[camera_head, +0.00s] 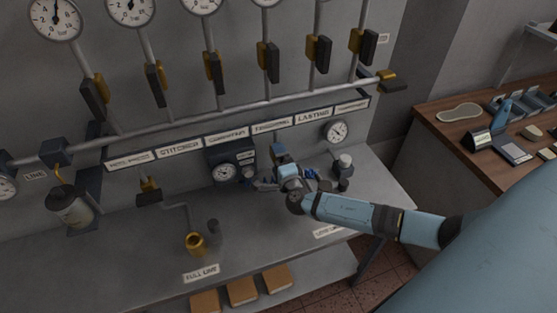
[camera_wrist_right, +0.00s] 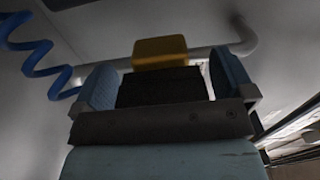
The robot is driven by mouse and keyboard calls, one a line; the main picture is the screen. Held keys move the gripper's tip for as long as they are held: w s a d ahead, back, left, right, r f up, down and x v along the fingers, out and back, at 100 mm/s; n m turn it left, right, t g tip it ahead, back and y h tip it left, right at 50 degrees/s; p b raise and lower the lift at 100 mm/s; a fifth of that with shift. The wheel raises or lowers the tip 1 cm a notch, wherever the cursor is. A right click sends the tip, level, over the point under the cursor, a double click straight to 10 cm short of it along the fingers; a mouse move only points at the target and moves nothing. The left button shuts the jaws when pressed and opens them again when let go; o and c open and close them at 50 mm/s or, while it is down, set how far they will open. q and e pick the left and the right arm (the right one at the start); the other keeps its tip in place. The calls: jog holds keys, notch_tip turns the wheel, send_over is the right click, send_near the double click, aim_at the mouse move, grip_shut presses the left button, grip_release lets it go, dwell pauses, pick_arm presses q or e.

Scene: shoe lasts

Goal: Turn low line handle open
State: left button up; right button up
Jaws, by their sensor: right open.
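My right gripper (camera_head: 262,180) reaches in from the right over the grey bench, in front of the gauge box on the wall panel. In the right wrist view its two light-blue fingers (camera_wrist_right: 163,80) stand apart on either side of a black handle (camera_wrist_right: 160,88). A yellow valve body (camera_wrist_right: 160,51) sits behind that handle on a grey pipe. I cannot tell whether the fingers touch the handle. In the head view this handle is hidden by my gripper and wrist. My left gripper is not in view.
Several yellow valves with black handles hang along the upper pipe (camera_head: 230,115). A dark regulator box with gauge (camera_head: 223,172) is close to my gripper. A blue coiled hose (camera_wrist_right: 30,50) is at left in the wrist view. A brass cup (camera_head: 195,243) stands on the bench (camera_head: 130,260).

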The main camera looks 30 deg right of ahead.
jog(key=b+v, duration=0.2)
jog(key=v, duration=1.1)
jog(key=shift+s, duration=0.4)
